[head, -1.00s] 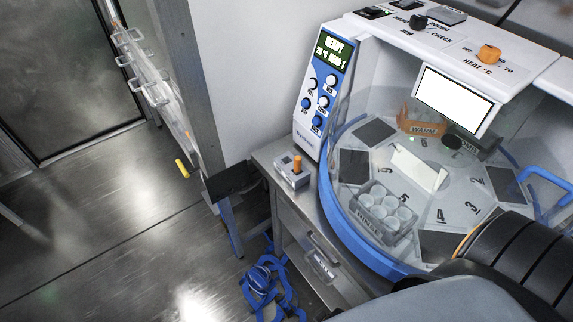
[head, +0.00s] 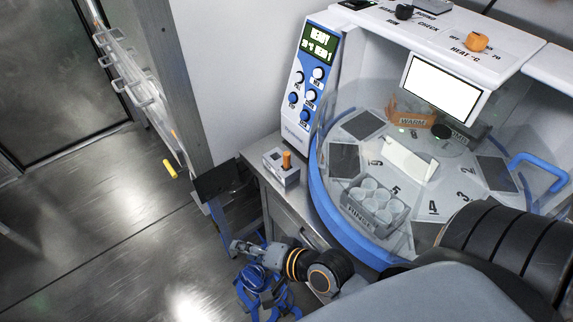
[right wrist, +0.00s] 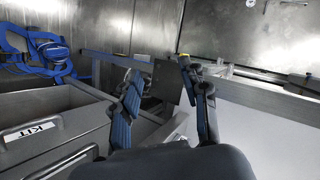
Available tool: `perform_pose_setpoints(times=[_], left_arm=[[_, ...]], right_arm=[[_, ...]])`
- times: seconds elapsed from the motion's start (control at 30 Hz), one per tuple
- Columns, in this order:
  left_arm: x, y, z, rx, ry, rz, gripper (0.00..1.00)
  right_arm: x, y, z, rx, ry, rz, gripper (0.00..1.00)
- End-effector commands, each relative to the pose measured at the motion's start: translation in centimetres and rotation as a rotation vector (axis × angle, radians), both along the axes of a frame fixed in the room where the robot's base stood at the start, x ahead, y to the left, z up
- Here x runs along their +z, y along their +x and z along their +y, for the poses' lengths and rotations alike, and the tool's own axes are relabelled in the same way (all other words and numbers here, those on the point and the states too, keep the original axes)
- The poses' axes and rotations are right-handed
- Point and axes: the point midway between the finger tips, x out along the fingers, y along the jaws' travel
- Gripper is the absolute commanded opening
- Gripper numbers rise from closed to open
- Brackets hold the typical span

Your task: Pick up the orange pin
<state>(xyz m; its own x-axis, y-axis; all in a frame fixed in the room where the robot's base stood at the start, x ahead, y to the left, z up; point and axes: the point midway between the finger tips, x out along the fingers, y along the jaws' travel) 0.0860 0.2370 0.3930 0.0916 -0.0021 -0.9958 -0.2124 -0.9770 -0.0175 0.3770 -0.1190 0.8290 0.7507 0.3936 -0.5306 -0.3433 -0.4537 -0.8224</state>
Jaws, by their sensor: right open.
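The orange pin (head: 287,160) stands upright in a small grey block (head: 281,172) on the metal bench, just left of the round machine, in the head view. My right gripper (head: 236,247) is low and to the left of the bench front, below and apart from the pin. In the right wrist view its two fingers (right wrist: 158,70) are spread with nothing between them. I cannot make out the pin in that view. My left gripper is not in view.
The round machine (head: 317,188) with a clear cover and blue rim fills the right side. A dark flat panel (head: 217,180) juts out left of the block. A blue strap bundle (head: 250,300) lies below my right gripper. A yellow cylinder (head: 169,170) is at the left.

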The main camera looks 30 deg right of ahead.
Motion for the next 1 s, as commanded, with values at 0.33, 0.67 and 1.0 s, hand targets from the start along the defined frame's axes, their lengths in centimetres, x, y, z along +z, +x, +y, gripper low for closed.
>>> perform_pose_setpoints(times=[0.33,0.67,1.0], left_arm=[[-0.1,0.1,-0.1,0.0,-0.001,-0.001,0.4],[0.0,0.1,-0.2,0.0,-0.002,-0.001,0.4],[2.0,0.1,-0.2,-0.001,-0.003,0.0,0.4]], right_arm=[[5.6,4.5,-7.3,-0.752,1.25,-0.148,0.44],[3.7,2.4,-15.6,-1.103,1.876,-0.329,0.44],[4.1,7.7,-18.1,-1.11,1.896,-0.34,0.44]])
